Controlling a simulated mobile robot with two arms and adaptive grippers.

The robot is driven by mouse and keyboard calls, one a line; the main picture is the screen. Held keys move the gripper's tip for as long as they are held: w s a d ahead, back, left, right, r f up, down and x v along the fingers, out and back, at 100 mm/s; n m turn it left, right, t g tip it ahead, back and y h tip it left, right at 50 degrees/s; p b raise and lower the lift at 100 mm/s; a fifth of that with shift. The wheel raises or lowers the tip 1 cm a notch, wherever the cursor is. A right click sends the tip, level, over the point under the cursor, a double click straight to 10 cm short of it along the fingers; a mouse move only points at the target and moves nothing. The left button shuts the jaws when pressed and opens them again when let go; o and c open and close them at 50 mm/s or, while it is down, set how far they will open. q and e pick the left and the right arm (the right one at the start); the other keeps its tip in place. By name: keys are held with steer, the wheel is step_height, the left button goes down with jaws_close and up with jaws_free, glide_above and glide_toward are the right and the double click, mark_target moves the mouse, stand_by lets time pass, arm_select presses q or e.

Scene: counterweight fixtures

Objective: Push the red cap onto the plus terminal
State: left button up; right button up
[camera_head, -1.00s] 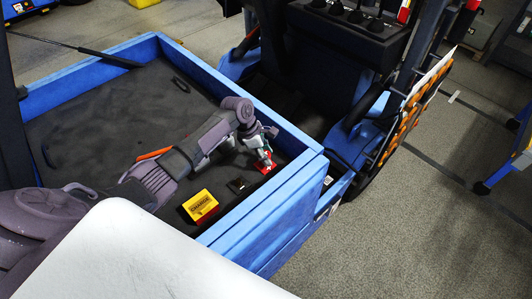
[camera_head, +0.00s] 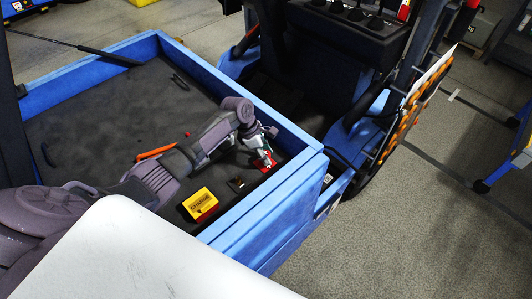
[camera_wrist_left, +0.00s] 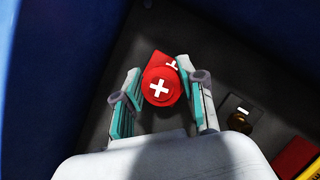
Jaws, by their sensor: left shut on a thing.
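The round red cap with a white plus (camera_wrist_left: 158,88) sits between the fingers of my left gripper (camera_wrist_left: 161,98) in the left wrist view, and the gripper is shut on it. Behind the cap is a red plate with a white plus (camera_wrist_left: 172,64), the marking of the plus terminal, partly covered by the cap. Any post under the cap is hidden, and I cannot tell whether the cap touches it. In the head view my left gripper (camera_head: 262,155) points down over the red plate (camera_head: 266,165) near the box's right corner. My right gripper is not in view.
A dark plate with a minus sign and a copper-coloured post (camera_wrist_left: 238,121) lies close by. A yellow and red box (camera_head: 201,204) stands near the front wall. An orange thing (camera_head: 155,152) lies behind my arm. The blue wall (camera_head: 285,140) rises close beside the gripper.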

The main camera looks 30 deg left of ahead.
arm_select(q)
steer(key=shift+f+b, duration=0.3)
steer(key=shift+f, duration=0.35)
steer(key=o, duration=1)
steer(key=v, duration=1.2)
steer(key=shift+s, duration=0.1)
